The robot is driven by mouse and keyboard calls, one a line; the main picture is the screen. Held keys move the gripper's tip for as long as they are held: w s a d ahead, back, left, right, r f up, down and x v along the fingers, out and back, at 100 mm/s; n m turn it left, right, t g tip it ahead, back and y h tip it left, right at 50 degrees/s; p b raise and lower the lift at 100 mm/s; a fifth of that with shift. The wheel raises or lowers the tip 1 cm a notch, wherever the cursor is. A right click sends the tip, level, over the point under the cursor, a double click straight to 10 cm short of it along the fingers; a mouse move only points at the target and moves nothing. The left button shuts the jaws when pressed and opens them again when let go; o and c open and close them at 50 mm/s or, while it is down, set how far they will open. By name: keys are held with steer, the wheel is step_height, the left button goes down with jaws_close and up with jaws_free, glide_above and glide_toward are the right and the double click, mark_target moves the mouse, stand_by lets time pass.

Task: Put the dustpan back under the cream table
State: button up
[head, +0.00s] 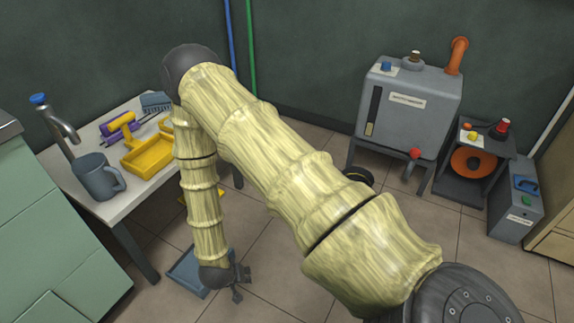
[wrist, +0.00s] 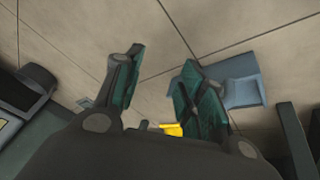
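A blue-grey pan-shaped thing, which looks like the dustpan (head: 183,270), lies on the tiled floor in front of the cream table (head: 150,192). My gripper (head: 242,284) hangs low at its right side, with the arm partly covering the pan. In the wrist view the dustpan (wrist: 232,82) lies beyond the right finger, which overlaps its left edge. The fingers (wrist: 160,88) are spread with bare floor between their tips. I see no grip on the dustpan; whether a finger touches it I cannot tell.
A grey mug (head: 98,177), a yellow tray (head: 148,157) and a purple item (head: 116,127) are on the table. A yellow thing (head: 187,195) shows low behind my arm. Green cabinets (head: 50,240) stand left, a grey machine (head: 410,105) at the back right. Middle floor is mostly clear.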

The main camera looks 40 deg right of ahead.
steer(key=s+r+n+g+y, duration=0.1)
steer(key=s+n+y, duration=0.3)
steer(key=s, duration=1.9)
steer(key=shift+d+r+n+g, duration=0.3)
steer(key=shift+d+n+g, duration=0.15)
steer(key=shift+n+g, duration=0.5)
steer(key=shift+r, duration=0.1)
step_height(320, 180, up, 36)
steer(key=p, duration=3.6)
steer(key=shift+r+p, duration=0.25)
steer(key=shift+p, duration=0.1)
steer(key=shift+c, duration=1.3)
jaws_close()
steer(key=shift+f, duration=0.1)
steer(key=shift+d, duration=0.1)
